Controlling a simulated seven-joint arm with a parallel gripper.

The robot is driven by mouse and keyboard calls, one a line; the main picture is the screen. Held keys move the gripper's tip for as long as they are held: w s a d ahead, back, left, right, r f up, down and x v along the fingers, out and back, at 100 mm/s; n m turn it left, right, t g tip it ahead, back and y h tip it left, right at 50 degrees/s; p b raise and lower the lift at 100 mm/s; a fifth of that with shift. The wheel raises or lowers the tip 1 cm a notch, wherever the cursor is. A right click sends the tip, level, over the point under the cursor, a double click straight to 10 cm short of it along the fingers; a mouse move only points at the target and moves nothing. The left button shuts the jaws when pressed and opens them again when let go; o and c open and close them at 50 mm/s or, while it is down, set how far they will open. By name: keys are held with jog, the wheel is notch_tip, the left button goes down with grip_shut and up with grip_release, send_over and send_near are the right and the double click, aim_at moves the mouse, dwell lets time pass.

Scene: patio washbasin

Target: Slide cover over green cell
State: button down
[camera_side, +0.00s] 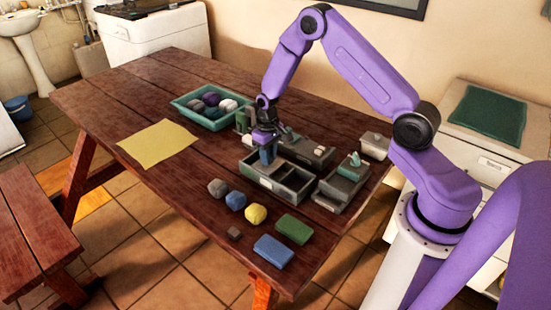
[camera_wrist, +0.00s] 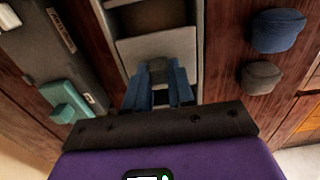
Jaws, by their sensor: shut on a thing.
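A grey tray (camera_side: 262,178) with several cells stands near the right end of the wooden table. My gripper (camera_side: 267,157) points down over the tray's left part. In the wrist view, its blue fingers (camera_wrist: 158,84) are shut on a grey grip that seems to belong to a pale grey cover (camera_wrist: 158,45). The cover lies in the tray between its long side walls. A dark open cell (camera_wrist: 150,15) shows beyond the cover. No green cell floor can be made out; it may be under the cover or behind my fingers.
A grey box with a teal knob (camera_side: 355,159) stands right of the tray. A blue ball (camera_side: 235,201), yellow ball (camera_side: 256,214), green block (camera_side: 294,229) and blue block (camera_side: 273,251) lie in front. A teal tray (camera_side: 183,106) of balls and a yellow sheet (camera_side: 158,142) lie left.

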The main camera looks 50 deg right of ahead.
jog(key=shift+w, duration=2.5)
jog(key=c, duration=1)
grip_release()
jog(key=shift+w, duration=0.1)
jog(key=shift+o, duration=0.2)
jog(key=shift+r, duration=0.15)
notch_tip(320, 180, up, 17)
jog(key=shift+r, duration=0.1)
